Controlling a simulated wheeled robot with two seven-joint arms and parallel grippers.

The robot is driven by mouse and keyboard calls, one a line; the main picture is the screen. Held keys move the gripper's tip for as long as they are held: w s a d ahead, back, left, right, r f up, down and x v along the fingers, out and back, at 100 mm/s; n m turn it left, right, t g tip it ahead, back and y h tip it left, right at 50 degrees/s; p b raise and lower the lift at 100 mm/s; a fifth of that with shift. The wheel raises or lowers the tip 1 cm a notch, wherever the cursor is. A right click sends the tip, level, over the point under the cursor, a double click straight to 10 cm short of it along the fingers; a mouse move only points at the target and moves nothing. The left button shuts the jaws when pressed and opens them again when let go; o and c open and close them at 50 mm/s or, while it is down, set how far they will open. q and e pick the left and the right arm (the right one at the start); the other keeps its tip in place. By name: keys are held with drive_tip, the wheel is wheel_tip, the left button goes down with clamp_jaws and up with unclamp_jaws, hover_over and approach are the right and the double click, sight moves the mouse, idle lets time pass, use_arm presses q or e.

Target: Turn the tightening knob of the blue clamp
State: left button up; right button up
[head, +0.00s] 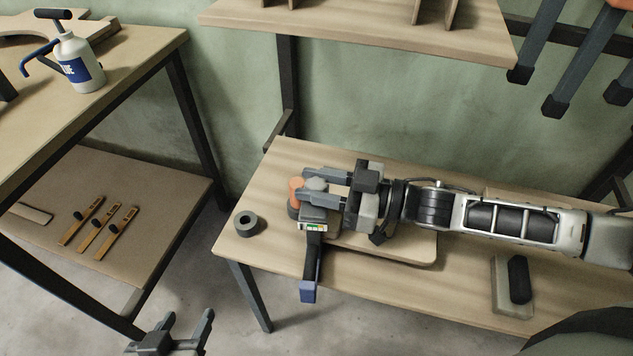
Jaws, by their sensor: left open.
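The blue clamp (308,291) is at the left part of the wooden bench. Its blue end and dark bar hang over the front edge. An orange cylinder-like part (295,188) and a grey rounded part (316,185) show above it; I cannot tell which is the tightening knob. My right gripper (312,187) reaches in from the right, its two fingers on either side of the grey part. Whether they press on it is not clear. The gripper hides much of the clamp. My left gripper (190,321) is open and empty at the bottom, above the floor.
A stacked curved board (400,250) lies on the bench (460,300) under my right arm. A dark ring (247,223) and a block with a black handle (519,280) also lie there. A glue bottle (80,66) stands on the left table (130,65). Shelves hang behind.

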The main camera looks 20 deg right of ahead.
use_arm(q)
drive_tip(key=shift+w, duration=0.1)
use_arm(e)
drive_tip(key=shift+n+g+y, duration=0.3)
drive_tip(key=shift+g, duration=0.1)
